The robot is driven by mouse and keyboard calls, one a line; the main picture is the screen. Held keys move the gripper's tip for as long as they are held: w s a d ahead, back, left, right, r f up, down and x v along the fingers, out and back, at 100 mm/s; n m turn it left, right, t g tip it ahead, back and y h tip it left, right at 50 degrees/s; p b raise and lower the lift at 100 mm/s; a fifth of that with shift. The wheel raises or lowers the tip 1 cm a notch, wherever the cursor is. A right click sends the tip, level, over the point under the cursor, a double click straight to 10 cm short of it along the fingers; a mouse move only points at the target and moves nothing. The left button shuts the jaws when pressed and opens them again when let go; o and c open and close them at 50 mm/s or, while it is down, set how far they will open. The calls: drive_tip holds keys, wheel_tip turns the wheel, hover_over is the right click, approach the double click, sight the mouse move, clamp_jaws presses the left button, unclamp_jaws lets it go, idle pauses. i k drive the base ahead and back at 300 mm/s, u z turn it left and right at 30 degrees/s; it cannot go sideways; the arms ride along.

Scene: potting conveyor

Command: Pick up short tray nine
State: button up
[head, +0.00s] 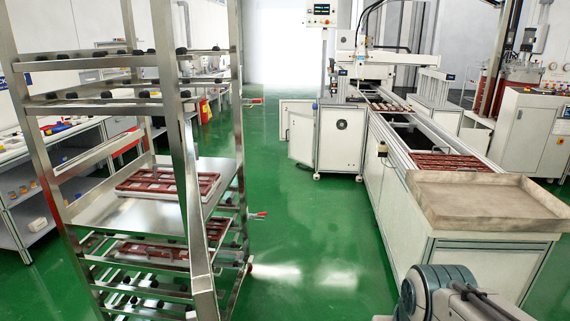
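No number label is readable, so I cannot tell which tray is short tray nine. A red-brown tray (165,183) lies on a flat metal shelf (105,212) of the rack at the left, partly behind a rack post. Another red-brown tray (150,250) lies on a lower rack level, partly hidden by the shelf and posts. A red-brown tray (447,162) lies on the conveyor (388,148) at the right, just behind a beige box. More red-brown pieces (392,107) lie further up the conveyor. My gripper is not in view; only a rounded part of my arm shows at bottom right.
The metal rack (238,110) stands close at the left, with dark rollers on its upper levels. An empty shallow beige box (487,197) sits at the conveyor's near end. The green floor (305,225) between rack and conveyor is clear. Workbenches (70,145) stand behind the rack.

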sight(154, 182)
drive_tip(key=z, duration=0.15)
drive_tip(key=i, duration=1.5)
drive_tip(key=u, duration=0.3)
drive_tip(key=i, duration=1.35)
drive_tip(key=u, duration=1.75)
drive_tip(key=i, duration=0.85)
drive_tip(key=u, duration=0.7)
